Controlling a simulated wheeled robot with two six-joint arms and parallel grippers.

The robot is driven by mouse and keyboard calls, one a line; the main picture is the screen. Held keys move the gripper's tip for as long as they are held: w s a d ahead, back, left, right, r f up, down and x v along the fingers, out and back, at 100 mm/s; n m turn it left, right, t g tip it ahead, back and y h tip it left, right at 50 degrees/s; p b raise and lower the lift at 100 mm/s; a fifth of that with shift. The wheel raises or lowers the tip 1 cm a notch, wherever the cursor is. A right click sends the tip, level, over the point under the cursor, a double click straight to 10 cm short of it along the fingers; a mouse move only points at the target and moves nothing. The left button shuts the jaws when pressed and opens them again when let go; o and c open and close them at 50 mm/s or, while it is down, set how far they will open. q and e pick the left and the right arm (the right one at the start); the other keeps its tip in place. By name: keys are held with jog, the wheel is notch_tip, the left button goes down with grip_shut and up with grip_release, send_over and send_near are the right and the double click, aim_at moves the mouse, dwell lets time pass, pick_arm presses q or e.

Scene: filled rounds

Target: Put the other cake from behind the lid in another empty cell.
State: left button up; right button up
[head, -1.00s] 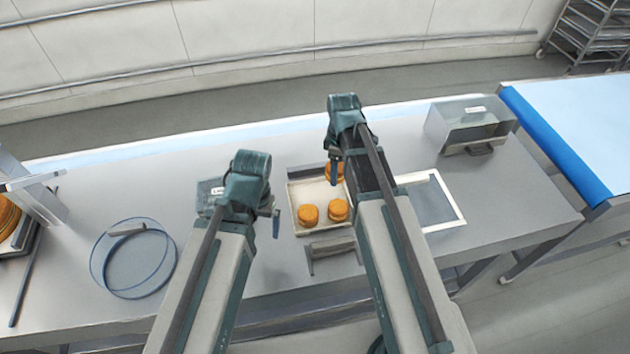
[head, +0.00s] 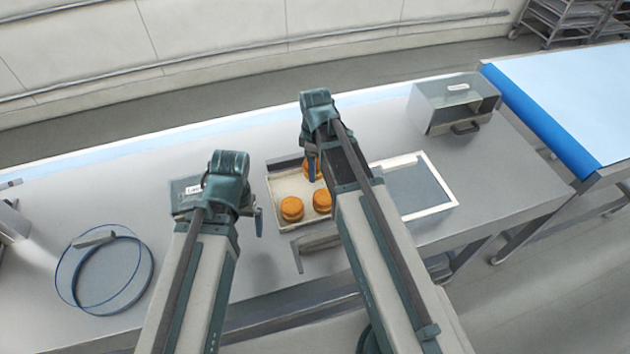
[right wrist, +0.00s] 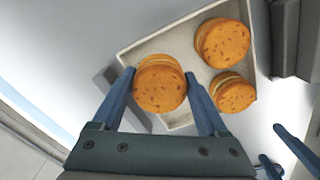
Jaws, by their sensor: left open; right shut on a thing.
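My right gripper (right wrist: 160,92) is shut on an orange-brown layered cake (right wrist: 160,85), a finger on each side of it. In the head view this cake (head: 311,167) is at the back right of the shallow pale tray (head: 272,188). I cannot tell whether it touches the tray floor. Two more cakes, one on the left (head: 291,209) and one on the right (head: 322,201), sit in the tray's front part. My left gripper (head: 246,208) is open and empty, left of the tray. A clear-sided box-like cover (head: 455,105) with label and handle stands at the back right; I cannot tell whether it is the lid.
A white-framed grey panel (head: 418,186) lies right of the tray. A clear blue-rimmed round item (head: 105,272) lies at the left. A labelled grey piece (head: 186,194) is behind my left arm. A metal piece (head: 316,240) is in front of the tray. A blue-edged table (head: 560,110) adjoins right.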

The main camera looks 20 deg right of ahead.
pick_arm(q)
jog(key=shift+f+b, duration=1.9)
jog(key=shift+f, duration=0.15)
pick_arm(e)
jog(key=shift+f, duration=2.05)
pick_arm(q)
jog(key=shift+r, duration=0.15)
pick_arm(e)
jog(key=shift+r, duration=0.15)
jog(key=o, duration=0.6)
pick_arm(q)
notch_tip(320, 180, up, 12)
jog(key=p, duration=1.2)
pick_arm(e)
notch_tip(320, 180, up, 12)
jog(key=shift+r, duration=0.1)
jog(key=shift+f, duration=0.2)
